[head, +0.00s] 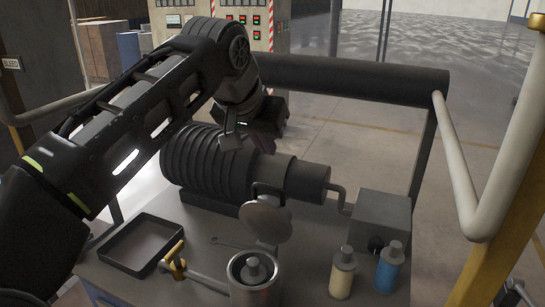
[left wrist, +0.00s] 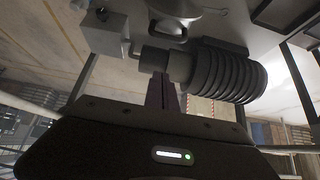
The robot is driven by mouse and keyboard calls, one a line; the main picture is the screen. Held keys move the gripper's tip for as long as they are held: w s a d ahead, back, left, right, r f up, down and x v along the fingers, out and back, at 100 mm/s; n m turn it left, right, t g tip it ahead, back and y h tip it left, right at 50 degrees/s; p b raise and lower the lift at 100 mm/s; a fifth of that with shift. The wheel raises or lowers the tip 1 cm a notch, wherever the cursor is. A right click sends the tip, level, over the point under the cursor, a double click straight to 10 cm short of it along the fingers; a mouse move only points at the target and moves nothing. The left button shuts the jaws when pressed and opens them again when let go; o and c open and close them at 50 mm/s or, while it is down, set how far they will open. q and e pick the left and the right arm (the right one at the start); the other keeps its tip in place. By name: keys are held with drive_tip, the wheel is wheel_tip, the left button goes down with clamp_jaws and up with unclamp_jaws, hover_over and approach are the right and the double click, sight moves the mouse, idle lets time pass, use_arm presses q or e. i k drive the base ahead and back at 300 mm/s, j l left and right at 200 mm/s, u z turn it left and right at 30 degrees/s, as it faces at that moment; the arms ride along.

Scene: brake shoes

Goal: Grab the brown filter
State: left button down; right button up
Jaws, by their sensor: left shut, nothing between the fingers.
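I cannot pick out a clearly brown filter in either view. A dark ribbed cylinder (head: 215,165) lies on its side on the workbench, with a narrower smooth dark grey-brown cylinder (head: 295,178) joined at its right end. Both also show in the left wrist view, as the ribbed part (left wrist: 228,75) and the smooth part (left wrist: 160,57). My left gripper (head: 263,146) is above and behind this assembly, partly hidden by it. Its fingers (left wrist: 162,90) are shut and empty. My right gripper is not in view.
The bench holds a black tray (head: 110,258), a brass-headed tool (head: 176,262), an open metal can (head: 240,290), a cream bottle (head: 343,273), a blue bottle (head: 389,268) and a grey box (head: 381,218). A dark rail (head: 350,78) runs behind; a pale rail (head: 465,180) stands right.

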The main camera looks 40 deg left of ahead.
sight(253, 274)
drive_tip(key=k+l, duration=0.25)
drive_tip(key=k, duration=0.25)
drive_tip(key=k+l, duration=0.2)
drive_tip(key=k, duration=0.25)
